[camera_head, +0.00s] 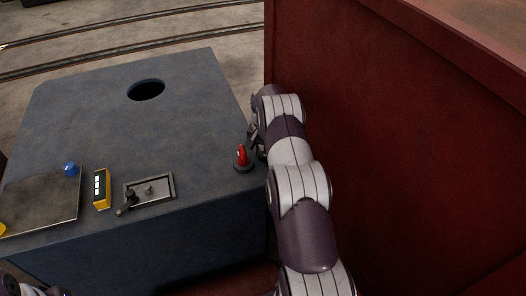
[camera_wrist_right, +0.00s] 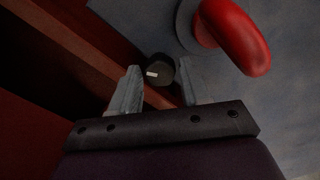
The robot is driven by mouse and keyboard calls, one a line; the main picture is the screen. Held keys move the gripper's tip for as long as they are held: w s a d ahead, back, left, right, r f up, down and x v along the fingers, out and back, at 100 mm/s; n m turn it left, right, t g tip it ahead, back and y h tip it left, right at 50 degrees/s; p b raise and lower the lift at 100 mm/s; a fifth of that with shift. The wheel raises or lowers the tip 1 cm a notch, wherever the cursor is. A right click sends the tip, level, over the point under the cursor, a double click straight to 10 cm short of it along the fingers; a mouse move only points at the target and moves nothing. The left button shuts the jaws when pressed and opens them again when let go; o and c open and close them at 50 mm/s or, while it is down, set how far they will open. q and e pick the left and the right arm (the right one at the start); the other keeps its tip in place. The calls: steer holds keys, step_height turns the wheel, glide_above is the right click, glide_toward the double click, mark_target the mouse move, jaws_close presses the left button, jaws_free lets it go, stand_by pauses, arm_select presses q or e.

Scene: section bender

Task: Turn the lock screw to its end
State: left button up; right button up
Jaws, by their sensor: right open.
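A small round black knob (camera_wrist_right: 161,68) with a white mark shows in the right wrist view; it looks like the lock screw, though no label confirms it. My right gripper (camera_wrist_right: 158,66) is open, with one finger on each side of the knob in that view. I cannot tell whether the fingers touch it. In the head view my right gripper (camera_head: 256,141) is at the right edge of the grey machine top, and the knob is hidden there. Only a sliver of my left arm (camera_head: 22,289) shows at the lower left, and its jaws cannot be made out.
A red handle (camera_head: 242,155) stands on a round base close beside my right gripper, and it also shows in the wrist view (camera_wrist_right: 238,35). A tall red wall (camera_head: 400,120) rises to the right. The grey top (camera_head: 150,130) carries a framed lever plate (camera_head: 160,188) and a yellow box (camera_head: 102,190).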

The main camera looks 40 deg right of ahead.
mark_target(263, 154)
steer(key=shift+r, duration=0.3)
step_height(263, 154, up, 5)
steer(key=shift+f+p, duration=0.2)
steer(key=shift+p, duration=0.65)
step_height(263, 154, up, 7)
steer(key=p, duration=0.6)
steer(key=shift+r+p, duration=0.2)
steer(key=shift+p, duration=0.15)
steer(key=s+a+r+n, duration=0.3)
steer(key=s+a+r, duration=0.1)
steer(key=s+a, duration=0.4)
steer(key=s+a+r+n+t, duration=0.1)
steer(key=s+a+r+n, duration=0.2)
steer(key=s+a, duration=0.4)
steer(key=s+a+r+n, duration=0.4)
steer(key=s+a, duration=0.4)
steer(key=a, duration=0.3)
steer(key=shift+s+a+r+n, duration=0.3)
steer(key=shift+a+r+n, duration=0.05)
steer(key=shift+a+n, duration=0.05)
